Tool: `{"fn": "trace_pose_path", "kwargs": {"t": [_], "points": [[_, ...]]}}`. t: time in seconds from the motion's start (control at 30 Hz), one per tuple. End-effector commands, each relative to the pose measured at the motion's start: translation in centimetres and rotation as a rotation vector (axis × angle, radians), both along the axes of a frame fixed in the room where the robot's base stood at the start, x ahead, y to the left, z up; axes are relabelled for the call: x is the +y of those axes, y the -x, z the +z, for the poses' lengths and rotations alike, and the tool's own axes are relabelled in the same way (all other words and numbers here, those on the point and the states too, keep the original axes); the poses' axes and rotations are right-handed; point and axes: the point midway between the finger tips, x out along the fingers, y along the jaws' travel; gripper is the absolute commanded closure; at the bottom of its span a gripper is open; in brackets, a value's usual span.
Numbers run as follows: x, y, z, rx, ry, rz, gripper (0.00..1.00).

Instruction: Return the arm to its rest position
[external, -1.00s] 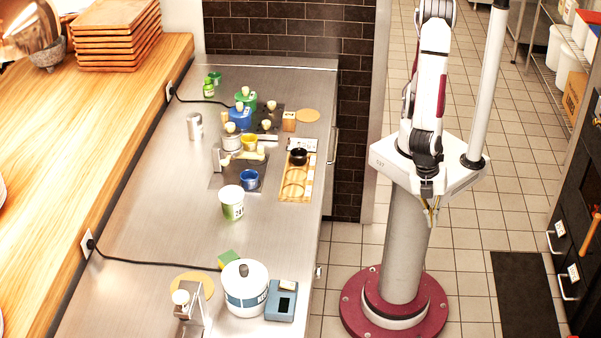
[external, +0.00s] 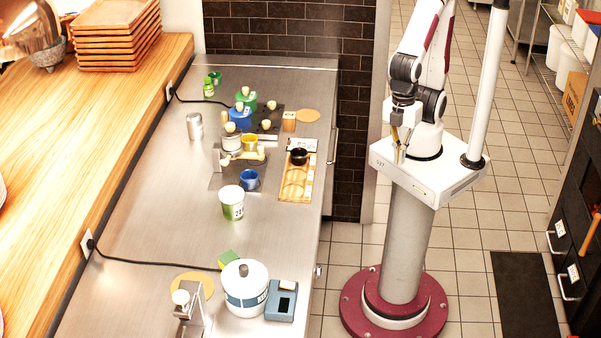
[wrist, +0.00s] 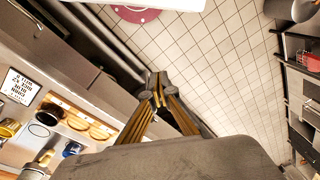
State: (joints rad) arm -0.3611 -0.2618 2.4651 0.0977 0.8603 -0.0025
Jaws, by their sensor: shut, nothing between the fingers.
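My gripper (external: 401,150) hangs pointing down, close to my own white base top and to the right of the steel counter (external: 150,220). Its fingers are shut with nothing between them. In the wrist view my gripper (wrist: 158,88) also shows shut, its fingertips together over the tiled floor. The arm is folded above its pedestal, clear of everything on the counter.
A wooden tray (external: 296,190) with a black bowl (external: 299,157) lies near the counter's right edge. Blue and yellow cups, a white-green tub (external: 232,203) and a large white canister (external: 245,289) stand on the counter.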

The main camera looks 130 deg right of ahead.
Motion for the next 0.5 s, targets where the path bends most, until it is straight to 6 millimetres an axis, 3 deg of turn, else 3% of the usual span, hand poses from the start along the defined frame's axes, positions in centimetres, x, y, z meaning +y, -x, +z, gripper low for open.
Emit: {"fn": "trace_pose_path", "kwargs": {"t": [0.5], "points": [[-6.7,-0.1,5.8,-0.242,0.022,-0.14,1.0]]}}
